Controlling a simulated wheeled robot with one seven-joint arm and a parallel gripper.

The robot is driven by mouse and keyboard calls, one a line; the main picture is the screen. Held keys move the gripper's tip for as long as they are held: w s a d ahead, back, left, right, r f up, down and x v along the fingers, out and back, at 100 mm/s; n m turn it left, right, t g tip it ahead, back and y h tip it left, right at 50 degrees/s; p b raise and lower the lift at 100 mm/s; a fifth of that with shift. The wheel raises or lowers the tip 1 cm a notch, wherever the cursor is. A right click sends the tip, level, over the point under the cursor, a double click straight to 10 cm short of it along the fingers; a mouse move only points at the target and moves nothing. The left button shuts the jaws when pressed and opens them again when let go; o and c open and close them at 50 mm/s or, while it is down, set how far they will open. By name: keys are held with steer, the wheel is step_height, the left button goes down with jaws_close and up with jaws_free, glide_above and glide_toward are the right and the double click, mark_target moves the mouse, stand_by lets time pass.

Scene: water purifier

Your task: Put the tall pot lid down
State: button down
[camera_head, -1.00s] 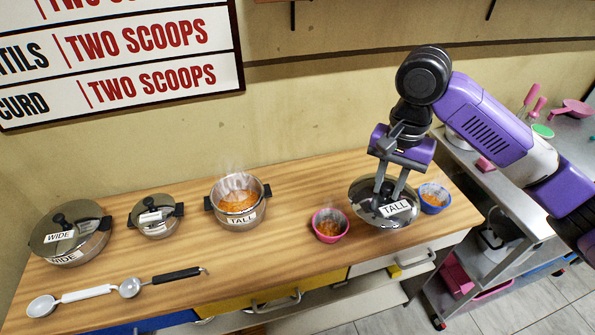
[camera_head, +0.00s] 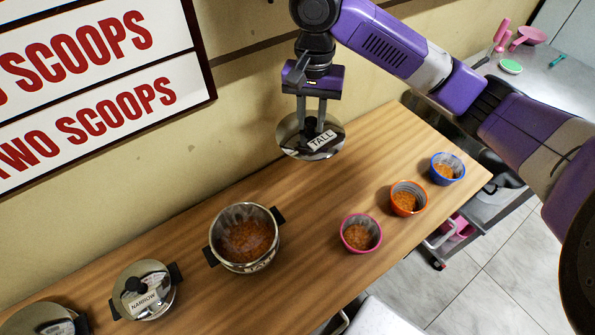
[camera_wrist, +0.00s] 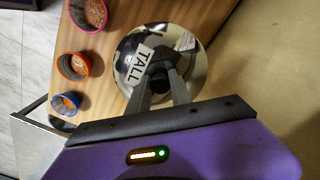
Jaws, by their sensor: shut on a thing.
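The tall pot lid (camera_head: 300,146) is a round shiny steel lid with a black knob and a white "TALL" label. My gripper (camera_head: 311,122) is shut on its knob, with the fingers pointing down. The lid is over the back part of the wooden counter, near the wall; I cannot tell whether it touches the wood. In the wrist view the lid (camera_wrist: 193,50) sits at the fingertips. The open tall pot (camera_head: 245,262), with orange-brown food in it, stands to the left and nearer, apart from the lid.
A pink bowl (camera_head: 361,234), an orange bowl (camera_head: 407,199) and a blue bowl (camera_head: 447,168) of food stand along the counter's front right. The narrow pot (camera_head: 144,290) and another lidded pot (camera_head: 40,320) are at left. Bare counter (camera_head: 320,190) lies between the lid and bowls.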

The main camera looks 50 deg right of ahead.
step_height(320, 180, down, 19)
steer(key=shift+f+b, duration=0.2)
steer(key=shift+b, duration=0.5)
steer(key=shift+f, duration=0.1)
steer(key=c, duration=1.2)
jaws_free()
steer(key=shift+o, duration=0.2)
step_height(320, 180, up, 12)
steer(key=shift+s, duration=0.15)
